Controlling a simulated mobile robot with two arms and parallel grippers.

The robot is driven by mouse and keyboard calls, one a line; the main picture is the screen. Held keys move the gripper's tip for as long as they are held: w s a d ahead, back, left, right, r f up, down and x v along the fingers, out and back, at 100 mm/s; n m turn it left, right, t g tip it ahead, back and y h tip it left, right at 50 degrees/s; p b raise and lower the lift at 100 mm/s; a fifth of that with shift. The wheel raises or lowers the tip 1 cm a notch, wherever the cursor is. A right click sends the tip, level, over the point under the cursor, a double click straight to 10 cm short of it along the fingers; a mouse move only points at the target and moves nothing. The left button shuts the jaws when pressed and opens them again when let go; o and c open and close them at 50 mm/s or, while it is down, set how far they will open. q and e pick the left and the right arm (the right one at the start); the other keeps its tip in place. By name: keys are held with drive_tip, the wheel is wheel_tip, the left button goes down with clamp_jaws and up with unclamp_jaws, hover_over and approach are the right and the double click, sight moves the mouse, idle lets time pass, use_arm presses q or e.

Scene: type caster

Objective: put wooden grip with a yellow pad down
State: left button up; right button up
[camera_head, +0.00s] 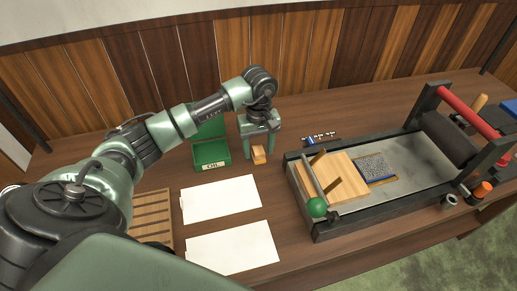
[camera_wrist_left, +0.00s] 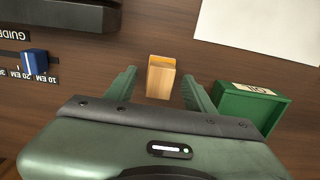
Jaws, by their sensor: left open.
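The wooden grip (camera_head: 259,155) stands on the table beside the green box, a small light-wood block; a more orange strip at one end may be its yellow pad. It also shows in the left wrist view (camera_wrist_left: 160,80), between the fingers. My left gripper (camera_head: 259,140) is open above and around the grip. In the left wrist view one finger of the gripper (camera_wrist_left: 159,77) is on each side of the grip, with gaps on both sides. Whether the grip's underside lies fully flat on the table is hard to see. My right gripper is not in view.
A green open box labelled OIL (camera_head: 211,158) stands close left of the grip. White paper sheets (camera_head: 222,198) lie in front. A press with a metal bed (camera_head: 415,172) and green knob fills the right. A guide strip with a blue slider (camera_wrist_left: 36,62) lies nearby.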

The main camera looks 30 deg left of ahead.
sight(259, 149)
use_arm(q)
wheel_tip(259, 149, up, 12)
drive_tip(key=b, duration=0.2)
drive_tip(key=shift+f, duration=0.25)
drive_tip(key=shift+f, duration=0.1)
